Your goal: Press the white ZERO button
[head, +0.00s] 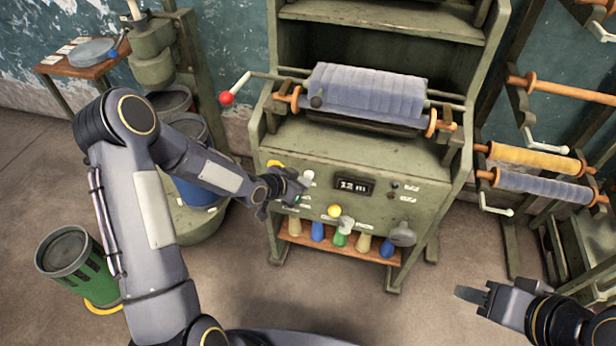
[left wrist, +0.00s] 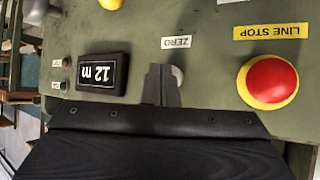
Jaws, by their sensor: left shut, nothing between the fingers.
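The white ZERO button (head: 308,175) is on the green front panel of the machine, left of the display. In the left wrist view the white button (left wrist: 178,76) is partly hidden behind my fingertips, beside its ZERO label (left wrist: 176,42). My left gripper (head: 290,190) is shut and empty, in front of the panel just left of and below the button. In the left wrist view its fingertips (left wrist: 160,75) overlap the button's left edge; I cannot tell whether they touch it. My right gripper (head: 472,296) is low at the right, away from the panel; its opening is unclear.
The red LINE STOP button (left wrist: 270,82) with a yellow ring is close beside the ZERO button. The display (head: 355,186) reads 12 m. A yellow knob (head: 334,211) is below it. A cloth roll (head: 365,92) lies above, and a green bin (head: 78,262) stands at left.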

